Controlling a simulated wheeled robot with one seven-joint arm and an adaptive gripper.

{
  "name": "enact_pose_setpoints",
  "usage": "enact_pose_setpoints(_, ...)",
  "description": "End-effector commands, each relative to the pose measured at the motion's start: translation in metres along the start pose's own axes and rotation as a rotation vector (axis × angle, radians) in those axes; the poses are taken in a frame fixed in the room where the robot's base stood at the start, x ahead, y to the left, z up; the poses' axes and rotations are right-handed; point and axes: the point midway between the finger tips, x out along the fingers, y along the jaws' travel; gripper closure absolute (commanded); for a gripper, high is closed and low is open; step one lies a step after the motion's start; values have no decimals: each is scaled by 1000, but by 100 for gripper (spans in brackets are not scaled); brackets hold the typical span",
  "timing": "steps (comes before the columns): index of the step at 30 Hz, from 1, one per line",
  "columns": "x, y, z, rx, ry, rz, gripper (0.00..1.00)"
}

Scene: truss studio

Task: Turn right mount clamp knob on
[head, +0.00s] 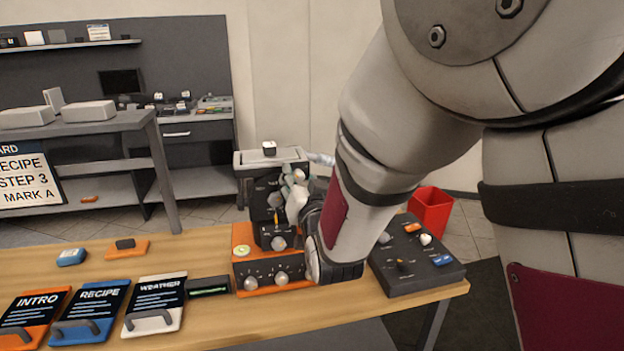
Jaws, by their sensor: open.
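A dark mount device (262,195) stands behind an orange control box (243,272) on the wooden table. It carries a grey knob (278,243) low on its front and another round knob (275,200) higher up. The mount's right side is partly hidden by my gripper and arm, so I cannot tell which knob is the right clamp knob or how it is turned. My gripper (291,180) is open at the mount's upper right side. Whether its fingers touch a knob cannot be told.
The orange box has several dials. A dark control panel (436,275) lies to the right, with a red bin (430,212) behind it. Cards labelled INTRO (32,312), RECIPE (95,305) and WEATHER (160,300) lie at left. A small black display (208,287) sits beside them.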

Motion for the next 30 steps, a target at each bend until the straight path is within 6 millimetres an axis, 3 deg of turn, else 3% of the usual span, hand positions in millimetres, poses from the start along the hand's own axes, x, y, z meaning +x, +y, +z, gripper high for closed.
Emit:
enact_pose_setpoints(10,5,0,0,0,1,-1,58)
enact_pose_setpoints(16,5,0,0,0,1,-1,100)
enact_pose_setpoints(30,6,1,0,75,4,-1,100)
